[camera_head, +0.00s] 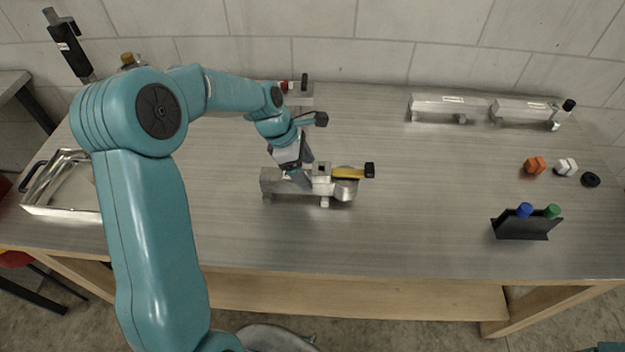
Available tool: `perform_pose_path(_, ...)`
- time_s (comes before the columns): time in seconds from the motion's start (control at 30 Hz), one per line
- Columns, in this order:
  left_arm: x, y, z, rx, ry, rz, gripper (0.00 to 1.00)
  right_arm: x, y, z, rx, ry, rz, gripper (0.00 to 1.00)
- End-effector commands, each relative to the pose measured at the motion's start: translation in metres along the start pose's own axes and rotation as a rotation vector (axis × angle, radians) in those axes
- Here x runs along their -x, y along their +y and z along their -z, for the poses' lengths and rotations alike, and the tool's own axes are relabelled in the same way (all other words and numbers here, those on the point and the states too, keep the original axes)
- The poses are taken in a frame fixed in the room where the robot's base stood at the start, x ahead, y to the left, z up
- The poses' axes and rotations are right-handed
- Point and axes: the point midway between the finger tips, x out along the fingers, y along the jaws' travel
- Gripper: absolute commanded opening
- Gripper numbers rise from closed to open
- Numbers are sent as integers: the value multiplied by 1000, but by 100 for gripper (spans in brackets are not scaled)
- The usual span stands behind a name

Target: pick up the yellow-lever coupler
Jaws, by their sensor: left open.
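The yellow-lever coupler (342,188) is a silvery metal piece with a yellow lever (348,174) that ends in a black tip. It lies near the middle of the grey table, at the right end of a pale metal bar (272,184). My left gripper (304,184) is open and points down at the coupler's left part. Its fingers overlap the metal there, and I cannot tell whether they touch it. The gripper hides part of the bar and coupler. My right gripper is not in view.
Two metal bars (447,105) stand at the back right. A black holder (522,228) with blue and green caps stands at the right front, near orange, white and black small parts (535,165). A metal tray (62,210) is at left. The table's front middle (380,250) is clear.

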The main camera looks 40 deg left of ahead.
Motion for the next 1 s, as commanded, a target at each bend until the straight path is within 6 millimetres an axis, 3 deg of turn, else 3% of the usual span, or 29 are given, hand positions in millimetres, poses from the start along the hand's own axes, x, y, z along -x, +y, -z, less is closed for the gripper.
perform_pose_path(0.33,-47,1,3,0,0,4,77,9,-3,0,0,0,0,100)
perform_pose_path(0.63,-55,3,3,0,0,0,77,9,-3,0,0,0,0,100)
perform_pose_path(0.67,-54,3,3,0,0,0,70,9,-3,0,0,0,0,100)
perform_pose_path(0.87,-54,3,3,0,0,0,5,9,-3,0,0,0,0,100)
perform_pose_path(0.9,-55,3,3,0,0,0,0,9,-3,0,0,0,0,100)
perform_pose_path(1.0,-54,3,2,-1,-1,-2,0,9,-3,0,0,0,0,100)
